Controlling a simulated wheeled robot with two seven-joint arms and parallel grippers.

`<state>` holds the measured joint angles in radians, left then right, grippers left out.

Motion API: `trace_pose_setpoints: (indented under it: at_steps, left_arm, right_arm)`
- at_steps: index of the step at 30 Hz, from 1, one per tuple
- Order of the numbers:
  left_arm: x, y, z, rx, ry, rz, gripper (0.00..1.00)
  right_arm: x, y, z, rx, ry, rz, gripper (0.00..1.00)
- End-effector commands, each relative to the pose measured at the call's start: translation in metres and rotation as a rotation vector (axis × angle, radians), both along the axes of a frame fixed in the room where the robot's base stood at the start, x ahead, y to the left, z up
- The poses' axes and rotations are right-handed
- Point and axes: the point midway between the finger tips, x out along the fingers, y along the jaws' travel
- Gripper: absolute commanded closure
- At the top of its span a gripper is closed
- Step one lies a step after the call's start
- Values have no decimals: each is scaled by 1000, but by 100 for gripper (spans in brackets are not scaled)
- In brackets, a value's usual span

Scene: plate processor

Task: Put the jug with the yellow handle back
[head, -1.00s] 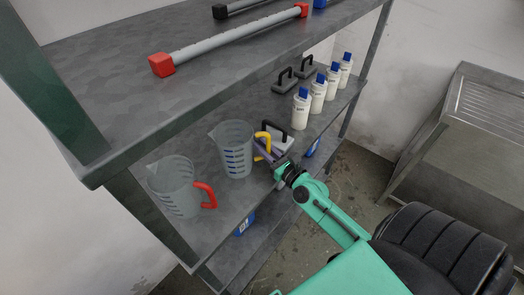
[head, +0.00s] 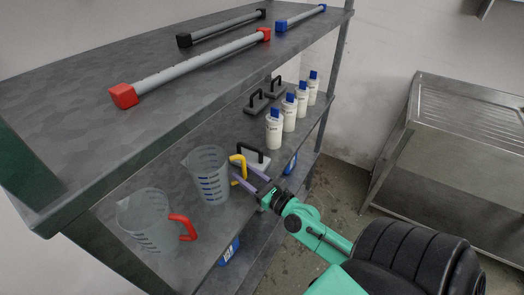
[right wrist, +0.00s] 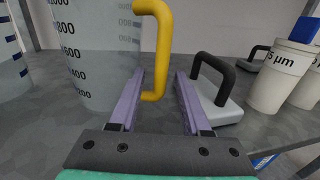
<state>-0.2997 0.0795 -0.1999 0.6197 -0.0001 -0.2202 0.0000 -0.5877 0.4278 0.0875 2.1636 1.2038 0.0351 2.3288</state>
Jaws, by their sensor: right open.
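The jug with the yellow handle (head: 209,176) is clear with blue markings and stands upright on the middle shelf (head: 235,216). Its yellow handle (head: 241,160) faces my right gripper (head: 243,174). That gripper is open, with its two purple fingers apart beside the handle. In the right wrist view, the jug (right wrist: 95,50) fills the upper left. The yellow handle (right wrist: 163,45) hangs at the gap between the fingertips (right wrist: 159,74), closer to the left finger. My left gripper is not in view.
A red-handled jug (head: 146,222) stands left on the same shelf. A black-handled grey block (head: 255,158) sits close right of the gripper. Several blue-capped white bottles (head: 274,130) line the shelf farther back. The upper shelf (head: 150,130) overhangs, holding capped bars.

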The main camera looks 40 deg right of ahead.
Motion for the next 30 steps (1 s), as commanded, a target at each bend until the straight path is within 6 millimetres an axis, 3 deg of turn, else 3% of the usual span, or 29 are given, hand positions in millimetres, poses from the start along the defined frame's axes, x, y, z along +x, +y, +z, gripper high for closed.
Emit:
trace_pose_setpoints:
  at_steps: [9, 15, 30]
  left_arm:
    - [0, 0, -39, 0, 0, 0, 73]
    - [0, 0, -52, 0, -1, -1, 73]
    - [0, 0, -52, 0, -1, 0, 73]
  right_arm:
    - [-57, -7, -9, -4, 5, 3, 52]
    - [-82, -12, -6, -2, 3, 0, 52]
    - [-87, -13, -1, -1, -1, 0, 52]
